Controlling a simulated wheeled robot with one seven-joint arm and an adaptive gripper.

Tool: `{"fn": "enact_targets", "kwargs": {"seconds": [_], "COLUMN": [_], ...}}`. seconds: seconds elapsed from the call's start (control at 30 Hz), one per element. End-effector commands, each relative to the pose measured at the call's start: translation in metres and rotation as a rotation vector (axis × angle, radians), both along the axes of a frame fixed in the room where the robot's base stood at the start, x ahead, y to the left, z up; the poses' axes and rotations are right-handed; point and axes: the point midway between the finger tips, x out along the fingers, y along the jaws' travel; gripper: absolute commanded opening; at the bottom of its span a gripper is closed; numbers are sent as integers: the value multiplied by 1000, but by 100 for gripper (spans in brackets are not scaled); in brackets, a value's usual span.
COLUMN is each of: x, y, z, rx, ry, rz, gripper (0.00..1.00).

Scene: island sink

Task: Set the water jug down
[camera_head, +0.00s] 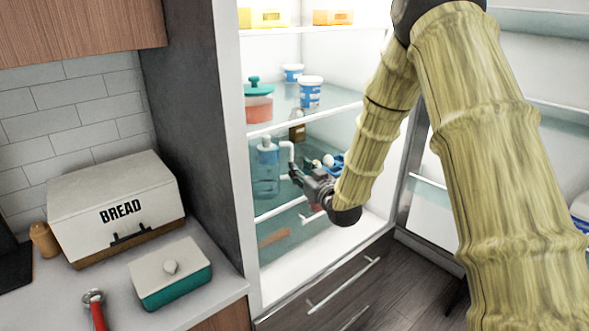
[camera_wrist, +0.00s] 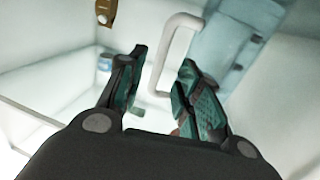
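The water jug (camera_head: 266,172) is a translucent blue jug with a white handle, standing upright on a shelf inside the open fridge, at the left. It also shows at the upper right of the wrist view (camera_wrist: 228,42), with its white handle (camera_wrist: 176,40) left of the body. My gripper (camera_head: 297,172) is beside the jug on its handle side. In the wrist view my gripper (camera_wrist: 163,58) is open, and the handle shows in the gap between the two fingers. No finger is clearly pressed on it. How deep the handle sits between the fingers is hard to tell.
A teal-lidded container (camera_head: 258,103) and blue-white tubs (camera_head: 310,92) stand on the shelf above. A small brown bottle (camera_head: 297,124) and other items are near my gripper. The fridge side wall (camera_head: 238,190) is close left of the jug. A bread box (camera_head: 117,205) stands on the counter.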

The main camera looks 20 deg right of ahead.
Motion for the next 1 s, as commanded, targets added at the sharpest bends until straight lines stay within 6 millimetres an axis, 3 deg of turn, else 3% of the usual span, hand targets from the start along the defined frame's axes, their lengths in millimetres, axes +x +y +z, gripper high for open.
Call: {"fn": "enact_targets", "kwargs": {"seconds": [0.3,0.57,0.67,0.77,0.87,1.0], "x": [-46,-57,-60,-69,-91,-139], "y": [-7,-8,-6,-1,9,23], "z": [-1,0,-12,-48,-107,-198], "rx": [0,1,0,0,-2,-7], "ry": [1,0,25,104,239,463], "rz": [0,0,-2,-9,-20,-39], "gripper": [34,34,34,34,34,34]}}
